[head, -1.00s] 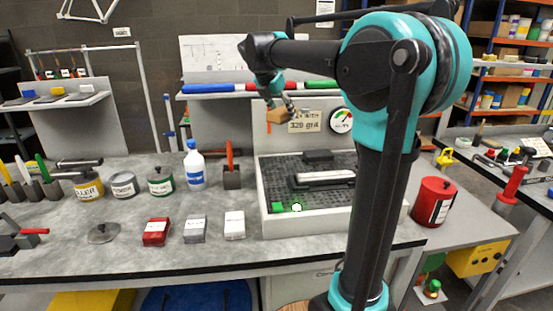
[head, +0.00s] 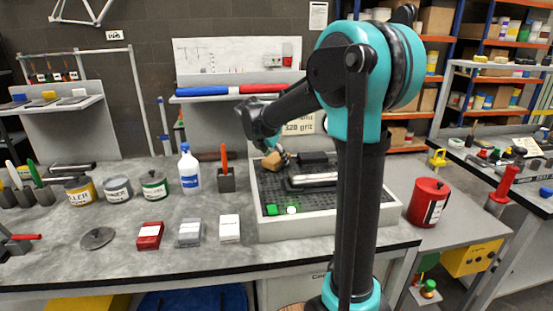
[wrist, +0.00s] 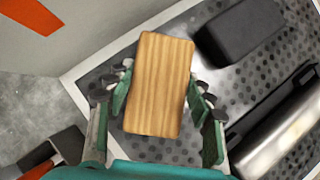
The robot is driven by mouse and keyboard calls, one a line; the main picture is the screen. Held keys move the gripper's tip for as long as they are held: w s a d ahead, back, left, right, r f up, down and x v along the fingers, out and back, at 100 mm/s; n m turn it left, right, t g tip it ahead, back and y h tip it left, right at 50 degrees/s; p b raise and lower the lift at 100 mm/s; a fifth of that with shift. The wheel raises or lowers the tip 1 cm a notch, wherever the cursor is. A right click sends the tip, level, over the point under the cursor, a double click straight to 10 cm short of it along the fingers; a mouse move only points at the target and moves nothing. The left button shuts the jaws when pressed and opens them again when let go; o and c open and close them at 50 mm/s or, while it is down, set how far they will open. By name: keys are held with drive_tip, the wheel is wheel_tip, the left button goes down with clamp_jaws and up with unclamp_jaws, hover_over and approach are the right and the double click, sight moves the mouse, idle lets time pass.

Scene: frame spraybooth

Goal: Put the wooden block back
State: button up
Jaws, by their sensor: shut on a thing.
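The wooden block (wrist: 158,85) is light brown with straight grain and sits between the fingers of my gripper (wrist: 160,100) in the wrist view. My gripper is shut on it. In the head view the block (head: 271,161) shows small over the back left of the perforated tray (head: 330,225). In the wrist view the tray's perforated floor lies beneath the block. I cannot tell whether the block touches it.
In the tray are a dark block (wrist: 240,32), a long metal-topped tool (wrist: 280,125), and a green piece (head: 271,210) with a white nut-like piece (head: 292,210). A dark holder with an orange-handled tool (head: 226,170) stands left of the tray. The front middle of the tray is clear.

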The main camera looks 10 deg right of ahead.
drive_tip(key=shift+f, duration=0.15)
drive_tip(key=o, duration=1.1)
drive_tip(key=shift+f, duration=0.1)
drive_tip(key=v, duration=1.2)
